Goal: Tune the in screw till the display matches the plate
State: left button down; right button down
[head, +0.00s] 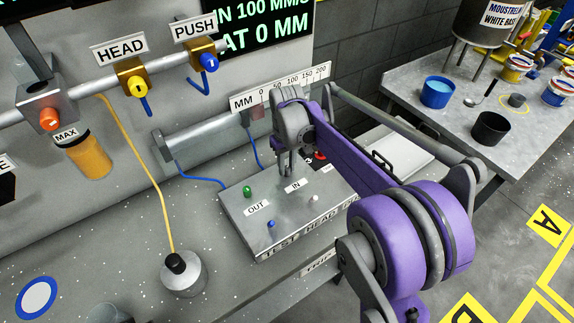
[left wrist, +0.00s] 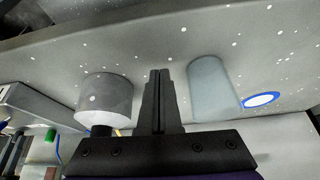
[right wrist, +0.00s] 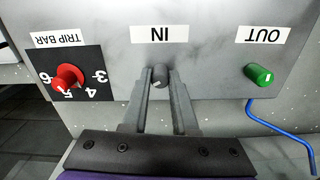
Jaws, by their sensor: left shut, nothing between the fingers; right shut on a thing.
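The test head box (head: 290,225) sits on the grey bench with OUT and IN labels. My right gripper (head: 287,168) is over it, and in the right wrist view (right wrist: 161,85) its fingers are shut on the grey in screw (right wrist: 161,73), below the upside-down IN label. The green out screw (right wrist: 259,75) stands to the right there. The display (head: 262,28) reads IN 100 MM/S, AT 0 MM; its upper part is cut off. A plate (head: 318,264) on the bench front is partly hidden and unreadable. My left gripper (left wrist: 160,80) is shut and empty, beside a grey cylinder.
A red trip bar knob (right wrist: 68,77) with a numbered dial stands left of the in screw in the right wrist view. A cylinder with a MM scale (head: 280,88) lies behind the box.

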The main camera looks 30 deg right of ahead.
aim_at(287, 167)
dwell(0.4)
jog(key=c, duration=0.7)
grip_release()
pick_arm(q)
jog(key=shift+w+r+p, duration=0.1)
jog(key=shift+r+p, duration=0.25)
jog(key=shift+r, duration=0.1)
pick_arm(e)
notch_tip(287, 167, up, 11)
jog(key=shift+f, duration=0.1)
